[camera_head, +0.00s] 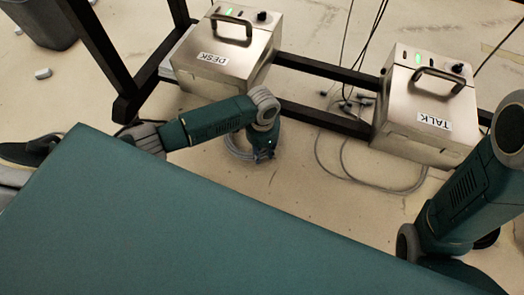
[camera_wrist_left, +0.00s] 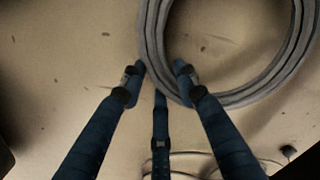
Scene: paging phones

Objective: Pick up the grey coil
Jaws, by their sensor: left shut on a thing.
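The grey coil shows in the head view (camera_head: 234,149) as a thin arc beside and partly behind my left wrist, near the DESK box. In the left wrist view the coil (camera_wrist_left: 152,35) is a thick ring of several grey strands, cut off by the top edge. My left gripper (camera_head: 260,158) points down at the coil. In the left wrist view its dark blue fingers (camera_wrist_left: 158,78) are closed on the near left part of the ring. I cannot tell whether the coil is clear of the floor. My right arm is at the right, and its gripper is out of sight.
A metal box labelled DESK (camera_head: 220,55) and one labelled TALK (camera_head: 425,110) stand on a dark frame (camera_head: 325,68). Loose cables (camera_head: 350,175) lie on the floor below TALK. A dark bin (camera_head: 42,20) stands at upper left. Bare floor shows around the coil.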

